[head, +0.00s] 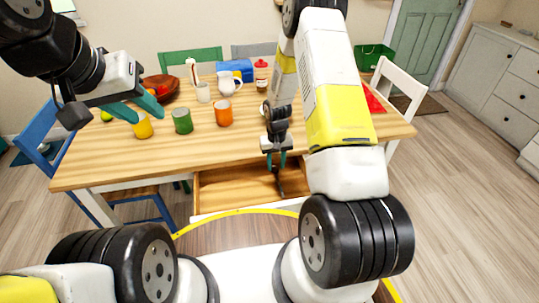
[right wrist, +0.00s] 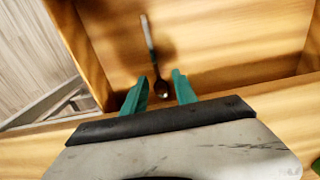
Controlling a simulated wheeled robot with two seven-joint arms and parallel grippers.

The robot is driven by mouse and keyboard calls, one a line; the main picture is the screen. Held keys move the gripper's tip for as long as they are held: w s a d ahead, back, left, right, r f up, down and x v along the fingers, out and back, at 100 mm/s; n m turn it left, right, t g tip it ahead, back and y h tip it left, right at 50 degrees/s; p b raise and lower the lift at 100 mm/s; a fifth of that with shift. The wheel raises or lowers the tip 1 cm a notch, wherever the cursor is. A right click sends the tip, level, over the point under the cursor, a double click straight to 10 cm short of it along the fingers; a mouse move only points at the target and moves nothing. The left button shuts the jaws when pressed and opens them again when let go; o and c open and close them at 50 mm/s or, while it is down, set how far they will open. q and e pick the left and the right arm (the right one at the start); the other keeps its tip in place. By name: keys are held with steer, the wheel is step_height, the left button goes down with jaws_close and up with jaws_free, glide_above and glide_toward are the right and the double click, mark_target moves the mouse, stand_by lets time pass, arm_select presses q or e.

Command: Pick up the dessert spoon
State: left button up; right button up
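The dessert spoon (right wrist: 153,62) lies in the open wooden drawer (head: 228,188), its handle pointing up and its bowl near my fingertips in the right wrist view. My right gripper (head: 275,163) points down over the drawer; its teal fingers (right wrist: 160,78) are apart, one on each side of the bowl end in that picture. The gap in height to the spoon is hard to tell. The drawer's floor also shows in the right wrist view (right wrist: 215,45). My left gripper (head: 150,117) is open and empty above the table's left side, by the yellow mug.
The drawer's walls stand around the spoon. Chairs surround the table.

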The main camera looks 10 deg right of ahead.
mark_target(277, 177)
steer(key=f, duration=0.6)
steer(key=shift+w+d+f, duration=0.2)
steer(key=shift+d+f, duration=0.05)
steer(key=shift+d, duration=0.15)
jaws_close()
